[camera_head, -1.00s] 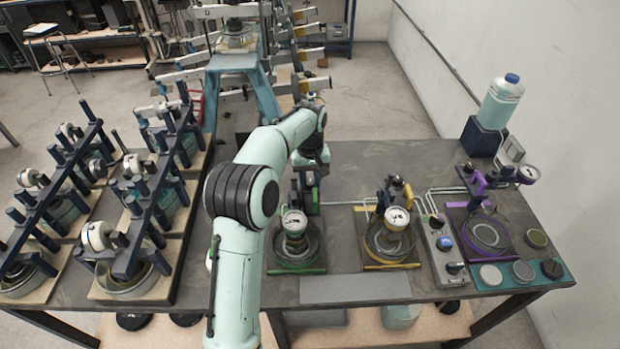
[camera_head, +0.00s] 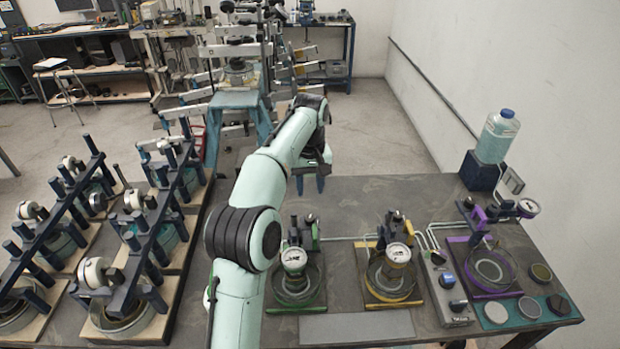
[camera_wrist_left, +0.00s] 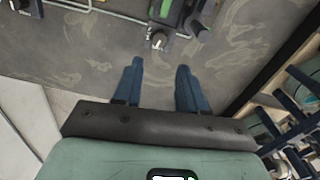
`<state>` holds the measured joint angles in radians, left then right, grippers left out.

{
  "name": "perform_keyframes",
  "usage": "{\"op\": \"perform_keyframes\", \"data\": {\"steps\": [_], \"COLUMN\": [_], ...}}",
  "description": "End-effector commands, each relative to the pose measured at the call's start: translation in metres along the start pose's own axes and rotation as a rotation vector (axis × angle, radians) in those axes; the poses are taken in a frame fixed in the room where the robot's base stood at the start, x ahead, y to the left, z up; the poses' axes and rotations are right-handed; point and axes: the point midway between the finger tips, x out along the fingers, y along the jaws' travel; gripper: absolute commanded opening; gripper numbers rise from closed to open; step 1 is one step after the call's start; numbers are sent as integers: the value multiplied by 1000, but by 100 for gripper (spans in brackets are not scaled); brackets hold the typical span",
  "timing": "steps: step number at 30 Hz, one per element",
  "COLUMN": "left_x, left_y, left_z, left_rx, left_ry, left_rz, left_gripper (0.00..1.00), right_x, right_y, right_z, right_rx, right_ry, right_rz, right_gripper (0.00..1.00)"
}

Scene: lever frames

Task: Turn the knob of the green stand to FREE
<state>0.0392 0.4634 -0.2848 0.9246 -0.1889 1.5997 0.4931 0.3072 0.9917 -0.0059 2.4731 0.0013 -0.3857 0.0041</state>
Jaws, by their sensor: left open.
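The green stand (camera_head: 297,307) is on the table, left of the yellow stand, with a round gauge (camera_head: 294,257) above a clear dish. Behind the gauge rises its dark upright with green parts (camera_head: 313,237). My left gripper (camera_head: 311,186) is open and empty, with blue fingers, behind this stand near the table's far edge. In the left wrist view, the gripper (camera_wrist_left: 160,65) has bare tabletop between its fingers. A small dark knob with a pale face (camera_wrist_left: 158,40) sits just beyond the fingertips, beside a green part. The knob's markings are too small to read.
A yellow stand (camera_head: 393,303), a grey control box (camera_head: 443,290) and a purple stand (camera_head: 490,293) stand to the right. A capped bottle (camera_head: 497,137) is at the back right. Dark-framed rigs (camera_head: 133,285) crowd the left. A grey plate (camera_head: 357,328) lies in front.

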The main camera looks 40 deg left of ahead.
Motion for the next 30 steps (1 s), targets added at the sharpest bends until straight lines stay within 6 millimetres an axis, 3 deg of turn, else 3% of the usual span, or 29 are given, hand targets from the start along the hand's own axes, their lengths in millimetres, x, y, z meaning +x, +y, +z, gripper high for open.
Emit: {"op": "perform_keyframes", "data": {"steps": [9, 30], "left_x": [-22, -22], "left_y": [0, 0], "left_z": [0, 0], "left_rx": [0, 0], "left_ry": [-1, -1], "left_rz": [0, -1], "left_gripper": [41, 41], "right_x": [0, 0], "right_y": [0, 0], "right_z": [0, 0], "right_rx": [0, 0], "right_ry": [0, 0], "right_rz": [0, 0], "right_gripper": [38, 38]}}
